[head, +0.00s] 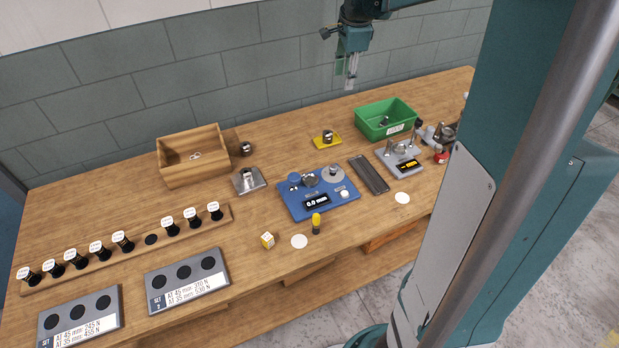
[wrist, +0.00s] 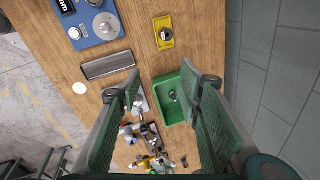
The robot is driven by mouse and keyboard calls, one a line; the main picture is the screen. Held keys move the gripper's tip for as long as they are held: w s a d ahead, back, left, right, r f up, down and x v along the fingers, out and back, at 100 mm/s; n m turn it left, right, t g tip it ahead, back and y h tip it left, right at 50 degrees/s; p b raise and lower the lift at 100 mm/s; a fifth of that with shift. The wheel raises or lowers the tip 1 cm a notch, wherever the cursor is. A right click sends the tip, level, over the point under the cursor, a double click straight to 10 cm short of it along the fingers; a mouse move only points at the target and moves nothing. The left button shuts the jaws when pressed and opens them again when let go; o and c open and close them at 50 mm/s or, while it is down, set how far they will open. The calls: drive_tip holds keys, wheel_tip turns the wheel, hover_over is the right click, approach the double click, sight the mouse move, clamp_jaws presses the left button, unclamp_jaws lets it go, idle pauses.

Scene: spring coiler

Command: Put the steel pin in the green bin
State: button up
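The green bin (head: 372,131) stands at the back right of the bench, with a white label on its front. It also shows in the wrist view (wrist: 160,38), between my fingers. A small grey metallic object (wrist: 173,96) lies inside it; it is too small to tell whether it is the steel pin. I cannot make out the steel pin for sure anywhere else. My gripper (head: 350,82) hangs high above the bench, left of the bin in the head view. In the wrist view its two fingers (wrist: 160,88) are wide apart with nothing held.
A blue gauge (head: 318,193), a dark grey tray (head: 369,174) and a grey scale (head: 400,163) stand left of and before the bin. A yellow tray (head: 326,140) and a wooden box (head: 188,172) are farther left. Bare wood lies between the yellow tray and the bin.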

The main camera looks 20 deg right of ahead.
drive_tip(key=s+a+r+n+t, duration=0.2)
drive_tip(key=s+a+r+n, duration=0.2)
drive_tip(key=s+a+n, duration=0.95)
drive_tip(key=s+a+f+n+t, duration=0.1)
drive_tip(key=s+a+f+n, duration=0.1)
drive_tip(key=s+a, duration=0.3)
drive_tip(key=s+a+f+n, duration=0.2)
drive_tip(key=s+a, duration=0.3)
drive_tip(key=s, duration=0.3)
drive_tip(key=s+a+f+n+t+y, duration=0.1)
drive_tip(key=s+a+f+n, duration=0.1)
drive_tip(key=s+a, duration=0.3)
drive_tip(key=shift+s+f+n+t, duration=0.3)
drive_tip(key=shift+s+n, duration=0.45)
